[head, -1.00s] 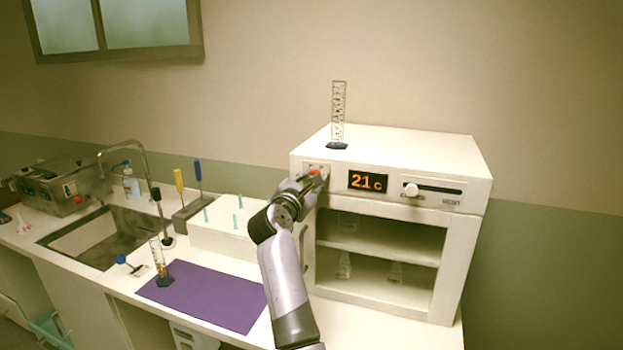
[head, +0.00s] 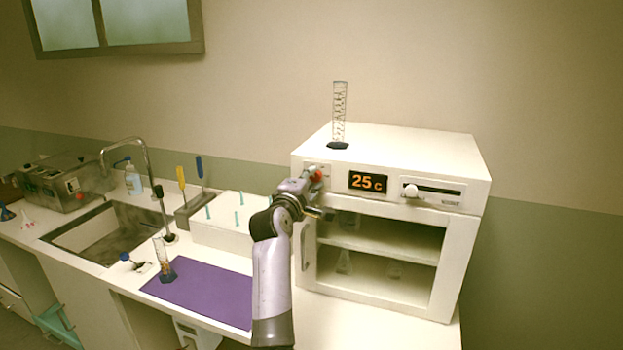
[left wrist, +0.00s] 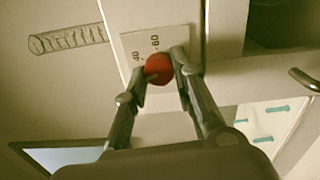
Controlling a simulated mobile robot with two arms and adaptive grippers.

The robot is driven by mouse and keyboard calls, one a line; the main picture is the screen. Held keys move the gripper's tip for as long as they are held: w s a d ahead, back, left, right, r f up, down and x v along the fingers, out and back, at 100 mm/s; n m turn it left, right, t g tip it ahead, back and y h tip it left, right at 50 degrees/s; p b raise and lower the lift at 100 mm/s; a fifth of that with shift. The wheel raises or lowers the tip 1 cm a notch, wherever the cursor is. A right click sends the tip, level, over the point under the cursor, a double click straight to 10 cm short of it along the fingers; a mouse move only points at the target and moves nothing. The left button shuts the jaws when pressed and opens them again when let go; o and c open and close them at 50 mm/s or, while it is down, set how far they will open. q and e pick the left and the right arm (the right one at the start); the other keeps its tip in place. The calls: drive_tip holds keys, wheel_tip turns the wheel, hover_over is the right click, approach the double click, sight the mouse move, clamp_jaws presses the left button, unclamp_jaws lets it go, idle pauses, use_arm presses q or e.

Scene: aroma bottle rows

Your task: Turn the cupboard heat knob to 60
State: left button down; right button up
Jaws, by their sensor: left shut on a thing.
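The white heated cupboard (head: 465,235) stands on the counter at the right. Its display (head: 368,182) reads 25 C in orange. The red heat knob (head: 317,175) is on the cupboard's front, left of the display. In the left wrist view the knob (left wrist: 159,69) sits on a pale scale plate (left wrist: 133,43) marked 40 and 60. My left gripper (left wrist: 160,72) is shut on the knob, one finger on each side. In the head view the left gripper (head: 314,187) partly covers the plate. The knob's pointer cannot be made out. My right gripper is not in view.
A glass cylinder (head: 339,115) stands on the cupboard top. A slider (head: 411,191) is right of the display. Glassware stands on the shelves behind the door. A white rack (head: 222,235), purple mat (head: 205,293) and sink (head: 105,235) lie to the left.

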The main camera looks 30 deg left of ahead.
use_arm(q)
drive_tip(key=m+p, duration=0.1)
drive_tip(key=m, duration=0.4)
drive_tip(key=shift+f+m, duration=0.15)
drive_tip(key=shift+m, duration=0.25)
drive_tip(key=m, duration=0.5)
drive_tip(key=shift+d+p, duration=0.1)
drive_tip(key=shift+p, duration=0.3)
drive_tip(key=m+p, duration=0.1)
drive_tip(key=m, duration=0.4)
drive_tip(key=shift+m, duration=0.4)
drive_tip(key=m, duration=0.2)
drive_tip(key=m+p, duration=0.1)
drive_tip(key=m, duration=0.1)
drive_tip(key=shift+d+f+m, duration=0.15)
drive_tip(key=shift+m, duration=0.15)
drive_tip(key=c, duration=1.7)
unclamp_jaws()
drive_tip(key=o, duration=0.4)
drive_tip(key=shift+r, duration=0.3)
